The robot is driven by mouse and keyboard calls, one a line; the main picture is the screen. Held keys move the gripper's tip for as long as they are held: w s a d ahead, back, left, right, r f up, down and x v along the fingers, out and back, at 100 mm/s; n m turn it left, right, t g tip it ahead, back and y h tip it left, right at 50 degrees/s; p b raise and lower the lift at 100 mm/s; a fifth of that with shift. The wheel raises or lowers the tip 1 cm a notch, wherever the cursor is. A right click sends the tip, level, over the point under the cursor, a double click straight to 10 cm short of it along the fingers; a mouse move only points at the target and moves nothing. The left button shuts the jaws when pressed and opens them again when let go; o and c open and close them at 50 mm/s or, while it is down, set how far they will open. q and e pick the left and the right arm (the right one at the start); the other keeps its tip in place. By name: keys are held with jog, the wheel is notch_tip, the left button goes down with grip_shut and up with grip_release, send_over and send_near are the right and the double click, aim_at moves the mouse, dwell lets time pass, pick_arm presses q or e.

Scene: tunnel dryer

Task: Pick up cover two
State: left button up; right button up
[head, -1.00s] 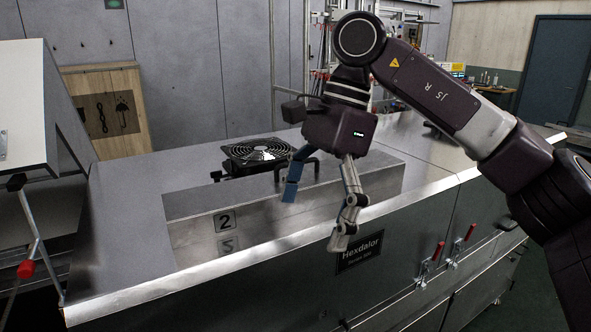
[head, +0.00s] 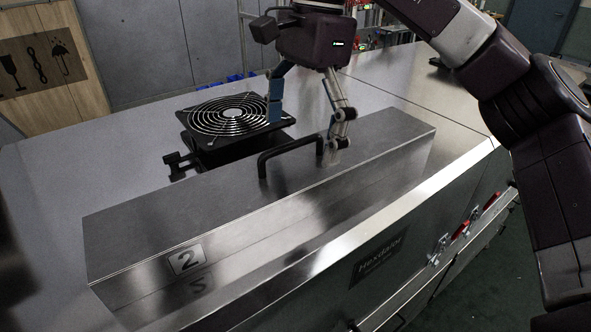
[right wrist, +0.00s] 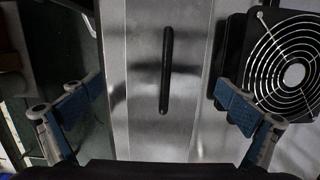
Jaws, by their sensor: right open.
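Cover two is a long brushed-metal box-shaped cover (head: 235,215) with a "2" label on its front left, lying on the metal dryer top. A black bar handle (head: 290,146) stands on its upper face. My right gripper (head: 306,135) is open above the cover at the handle's far right end. In the right wrist view the handle (right wrist: 166,70) lies between the two spread fingers, further ahead of them, with nothing held. The cover (right wrist: 190,90) also shows there. My left gripper is not in view.
A black fan with a round wire guard (head: 232,114) sits just behind the cover. Red-handled toggle clamps (head: 462,230) are on the dryer's front side at the right. A wooden crate (head: 50,65) stands at the back left. The dryer top left of the fan is clear.

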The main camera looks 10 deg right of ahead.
aim_at(292, 165)
jog(key=shift+f, duration=0.45)
jog(key=f, duration=0.1)
jog(key=f+p, duration=0.1)
jog(key=f, duration=0.1)
jog(key=a+f+p, duration=0.1)
jog(key=shift+w+f, duration=0.2)
jog(key=shift+w, duration=0.05)
jog(key=shift+f, duration=0.1)
jog(key=c, duration=1.5)
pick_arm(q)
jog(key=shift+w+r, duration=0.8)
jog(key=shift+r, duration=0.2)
pick_arm(e)
jog(key=shift+c, duration=0.4)
